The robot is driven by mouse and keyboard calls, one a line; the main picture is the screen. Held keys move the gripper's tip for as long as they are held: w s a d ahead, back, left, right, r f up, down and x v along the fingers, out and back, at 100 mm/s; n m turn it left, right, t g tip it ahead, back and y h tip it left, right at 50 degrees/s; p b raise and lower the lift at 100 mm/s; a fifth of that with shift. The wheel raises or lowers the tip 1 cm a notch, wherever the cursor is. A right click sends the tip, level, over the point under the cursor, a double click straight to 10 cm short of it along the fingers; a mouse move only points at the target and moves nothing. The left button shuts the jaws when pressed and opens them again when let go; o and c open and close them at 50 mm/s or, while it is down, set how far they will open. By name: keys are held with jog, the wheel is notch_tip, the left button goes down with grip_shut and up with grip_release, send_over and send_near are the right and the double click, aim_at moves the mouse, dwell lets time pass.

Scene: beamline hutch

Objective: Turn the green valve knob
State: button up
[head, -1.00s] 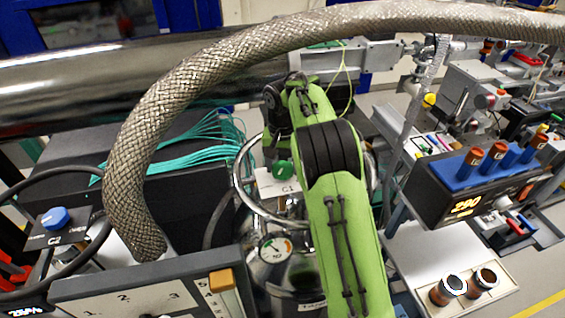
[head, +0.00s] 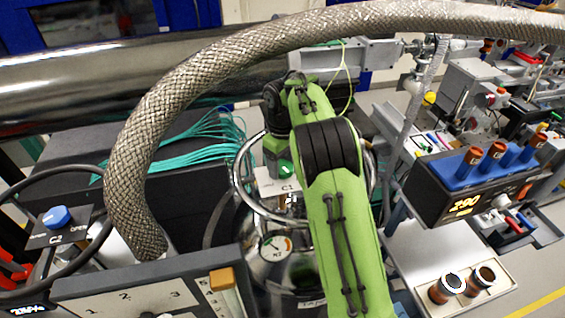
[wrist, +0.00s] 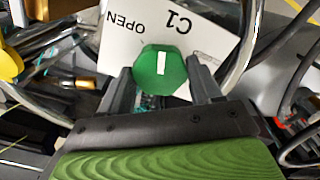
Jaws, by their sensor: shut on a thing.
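The green valve knob (wrist: 163,72) sits on a white plate (wrist: 200,28) marked C1 and OPEN, which reads upside down in the wrist view. A white line on the knob stands nearly upright in that picture. My gripper (wrist: 158,76) has one finger on each side of the knob and is shut on it. In the head view the knob (head: 286,168) shows only partly beside my green wrist, above the C1 plate (head: 291,188) on the steel vessel. The fingertips are mostly hidden there.
A metal ring rail (head: 240,181) surrounds the vessel top, close to my wrist. A thick braided hose (head: 138,150) arches over the scene. A blue C2 knob (head: 57,217) is at left. A gauge (head: 275,244) faces front. A box reading 290 (head: 430,198) stands at right.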

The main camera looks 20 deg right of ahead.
aim_at(282, 166)
jog(key=n, duration=0.3)
jog(key=shift+n, duration=0.3)
jog(key=shift+n+b, duration=0.35)
jog(key=shift+n, duration=1.65)
jog(key=o, duration=1.1)
jog(key=shift+c, duration=0.2)
notch_tip(282, 166, up, 16)
jog(key=p, duration=0.3)
jog(key=shift+p, duration=0.4)
